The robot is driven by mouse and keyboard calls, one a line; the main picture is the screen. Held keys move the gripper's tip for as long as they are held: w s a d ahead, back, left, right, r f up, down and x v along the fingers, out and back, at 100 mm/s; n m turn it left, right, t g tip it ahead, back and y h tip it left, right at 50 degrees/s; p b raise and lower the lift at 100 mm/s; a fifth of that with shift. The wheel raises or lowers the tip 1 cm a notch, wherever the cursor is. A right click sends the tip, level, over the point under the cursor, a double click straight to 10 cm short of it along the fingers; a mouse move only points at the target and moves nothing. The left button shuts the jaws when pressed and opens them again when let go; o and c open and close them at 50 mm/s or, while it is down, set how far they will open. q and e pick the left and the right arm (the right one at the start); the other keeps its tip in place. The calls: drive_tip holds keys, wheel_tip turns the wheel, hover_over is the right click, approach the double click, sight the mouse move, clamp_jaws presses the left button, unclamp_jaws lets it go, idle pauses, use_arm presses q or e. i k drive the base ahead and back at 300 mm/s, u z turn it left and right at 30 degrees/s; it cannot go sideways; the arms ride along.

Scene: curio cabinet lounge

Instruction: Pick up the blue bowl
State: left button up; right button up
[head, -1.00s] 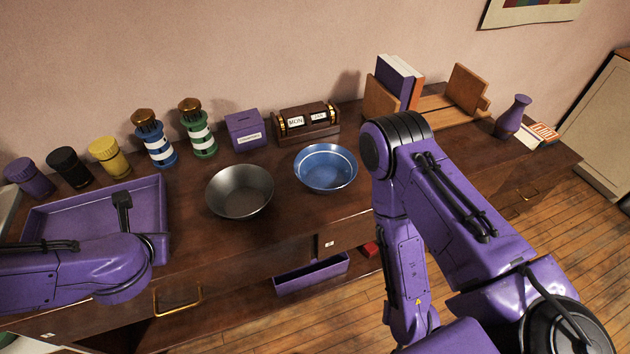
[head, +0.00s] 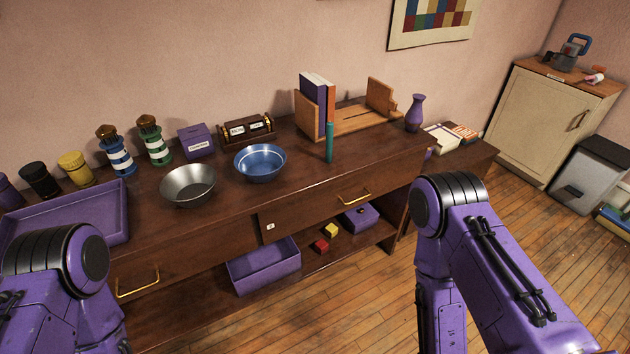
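The blue bowl (head: 260,164) stands upright and looks empty on the dark wooden cabinet top, near its middle. A grey metal bowl (head: 188,187) stands just left of it, with a small gap between them. My two purple arms show at the lower left and lower right, in front of the cabinet. Neither gripper is in view, so I cannot see whether they are open or hold anything. Nothing covers the blue bowl.
Behind the bowl are a calendar block (head: 247,131) and a purple box (head: 196,141). A green cylinder (head: 329,143) stands to its right, before the bookends (head: 381,97). A purple tray (head: 122,213) lies left. An open purple bin (head: 264,268) sits below. Bare wood lies before the bowl.

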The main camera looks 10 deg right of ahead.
sight(260, 163)
drive_tip(key=z, duration=0.65)
drive_tip(key=i, duration=0.9)
drive_tip(key=u, duration=0.65)
